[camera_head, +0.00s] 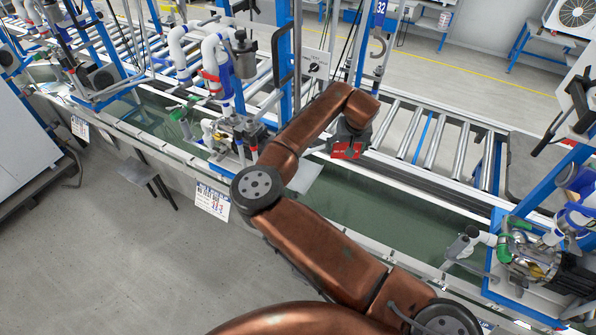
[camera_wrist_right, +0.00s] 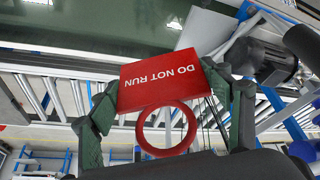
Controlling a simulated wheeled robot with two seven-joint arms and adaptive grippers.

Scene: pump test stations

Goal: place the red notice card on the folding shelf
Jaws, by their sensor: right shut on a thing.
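The red notice card (camera_wrist_right: 150,92) reads "DO NOT RUN" and has a red ring (camera_wrist_right: 168,152) at one edge. My right gripper (camera_wrist_right: 172,104) is shut on it, with dark green fingers at both sides. In the head view the card (camera_head: 346,151) hangs at the end of my right arm, under the gripper (camera_head: 350,132), above the trough's back edge. A small grey panel with dark legs (camera_head: 139,174) at the trough's front left may be the folding shelf. Another pale flat plate (camera_head: 304,178) lies left of the card; I cannot tell which is the shelf. My left gripper is out of view.
The long green-floored trough (camera_head: 385,205) runs below the card. A roller conveyor (camera_head: 437,142) lies behind it. Pump stations with pipes stand at left (camera_head: 215,75) and right (camera_head: 535,255). A blue post (camera_head: 285,65) stands left of my forearm. Open grey floor (camera_head: 95,260) lies in front.

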